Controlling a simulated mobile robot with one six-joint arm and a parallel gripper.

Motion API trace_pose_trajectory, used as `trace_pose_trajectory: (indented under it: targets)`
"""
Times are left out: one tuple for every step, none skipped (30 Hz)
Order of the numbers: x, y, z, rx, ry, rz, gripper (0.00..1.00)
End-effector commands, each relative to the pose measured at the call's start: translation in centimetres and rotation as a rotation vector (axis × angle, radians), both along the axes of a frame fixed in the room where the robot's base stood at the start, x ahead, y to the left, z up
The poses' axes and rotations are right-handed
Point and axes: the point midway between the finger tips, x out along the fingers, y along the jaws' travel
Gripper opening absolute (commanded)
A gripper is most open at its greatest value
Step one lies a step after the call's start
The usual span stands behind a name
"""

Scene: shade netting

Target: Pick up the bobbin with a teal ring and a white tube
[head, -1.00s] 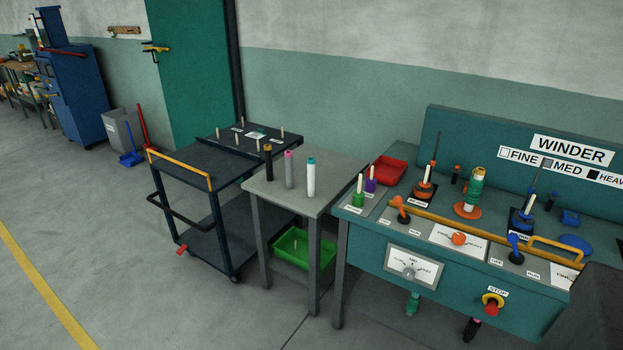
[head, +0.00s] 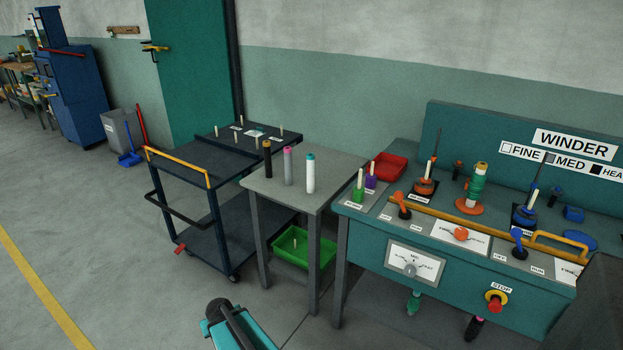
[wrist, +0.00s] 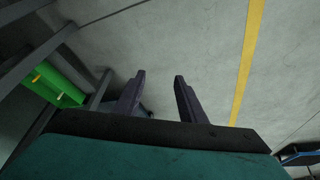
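The bobbin with a teal ring and a white tube (head: 310,175) stands upright on the small grey table (head: 334,166), the rightmost of three bobbins there. A bobbin with a pink ring and a grey tube (head: 288,167) and a dark bobbin with a brownish top (head: 267,160) stand to its left. In the wrist view my gripper (wrist: 158,82) is open, its two dark fingers apart with only floor between them. In the head view part of my arm shows at the bottom, in front of and below the table, well away from the bobbins.
The teal winder bench (head: 460,275) stands right of the table, with spools, levers and a red tray (head: 386,167). A dark trolley (head: 190,160) with pegs stands to the left. A green bin (head: 304,248) sits under the table. The floor in front is clear.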

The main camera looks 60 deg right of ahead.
Motion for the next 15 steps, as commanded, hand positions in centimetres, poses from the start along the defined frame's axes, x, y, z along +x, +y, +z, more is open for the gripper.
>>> trace_pose_trajectory:
  targets:
    - [1.0,-2.8,1.3,-0.028,-0.055,-0.034,0.37]
    - [1.5,-4.2,2.2,-0.045,-0.086,-0.051,0.37]
    - [2.1,-6.1,3.4,-0.067,-0.128,-0.073,0.37]
    - [2.4,-7.6,4.3,-0.086,-0.159,-0.091,0.37]
    - [2.8,-9.1,5.3,-0.104,-0.19,-0.107,0.37]
    - [3.1,-11.0,6.6,-0.128,-0.23,-0.13,0.37]
    - [3.3,-12.5,7.7,-0.146,-0.26,-0.145,0.37]
    - [3.4,-14.0,8.8,-0.166,-0.289,-0.161,0.37]
    - [3.5,-16.0,10.2,-0.193,-0.328,-0.182,0.37]
    - [3.6,-17.4,11.4,-0.215,-0.358,-0.197,0.37]
    - [3.5,-18.9,12.5,-0.236,-0.386,-0.213,0.37]
    - [3.3,-20.8,14.1,-0.264,-0.424,-0.232,0.37]
    - [3.1,-22.2,15.2,-0.286,-0.452,-0.247,0.37]
    - [2.9,-23.6,16.5,-0.31,-0.48,-0.262,0.37]
    - [2.5,-25.5,18.2,-0.34,-0.517,-0.28,0.37]
